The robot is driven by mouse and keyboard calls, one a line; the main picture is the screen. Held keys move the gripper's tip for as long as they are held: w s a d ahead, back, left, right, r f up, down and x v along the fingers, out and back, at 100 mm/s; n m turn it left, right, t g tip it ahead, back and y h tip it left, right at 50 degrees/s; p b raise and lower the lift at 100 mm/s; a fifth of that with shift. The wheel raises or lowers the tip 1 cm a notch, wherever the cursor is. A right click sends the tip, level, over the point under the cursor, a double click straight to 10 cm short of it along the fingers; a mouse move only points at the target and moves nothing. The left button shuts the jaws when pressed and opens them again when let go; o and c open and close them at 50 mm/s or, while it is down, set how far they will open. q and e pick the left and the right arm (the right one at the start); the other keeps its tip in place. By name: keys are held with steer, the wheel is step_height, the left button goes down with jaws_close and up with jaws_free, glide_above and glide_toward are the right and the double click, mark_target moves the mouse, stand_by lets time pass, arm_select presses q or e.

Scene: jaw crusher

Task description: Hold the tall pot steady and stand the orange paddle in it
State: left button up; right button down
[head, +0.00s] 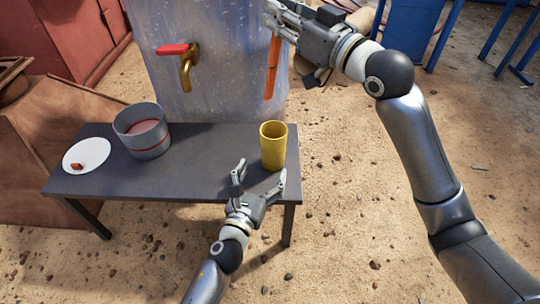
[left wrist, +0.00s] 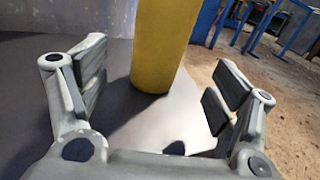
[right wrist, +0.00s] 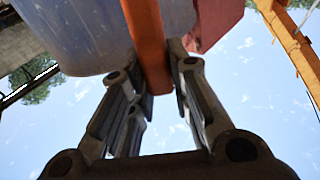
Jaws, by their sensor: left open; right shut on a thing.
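The tall pot is a yellow cylinder (head: 273,146) standing upright near the right end of the dark table (head: 200,185). My left gripper (head: 260,177) is open in front of the pot. In the left wrist view the yellow pot (left wrist: 163,45) stands beyond and between the spread fingers, apart from them. My right gripper (head: 278,12) is shut on the orange paddle (head: 272,68), which hangs down steeply, above and behind the pot. In the right wrist view the paddle (right wrist: 148,40) runs between the fingers. The inside of the pot is mostly hidden.
A grey pot with a red band (head: 150,146) and a white plate (head: 87,155) with a small reddish piece on it are at the table's left. A blue-grey tank with a brass tap (head: 187,70) stands behind. Sandy ground lies to the right.

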arm_select(q)
steer(key=x, duration=0.8)
steer(key=shift+w+d, duration=0.1)
steer(key=shift+w, duration=0.1)
steer(key=shift+c, duration=0.4)
steer(key=c, duration=1.1)
steer(key=shift+o, duration=0.2)
arm_select(e)
glide_above(272, 92)
steer(key=shift+n+g+h, duration=0.4)
steer(key=f, duration=0.5)
steer(key=shift+s+d+f, duration=0.2)
steer(key=shift+s+d, duration=0.05)
steer(key=shift+d, duration=0.05)
steer(key=shift+f, duration=6.05)
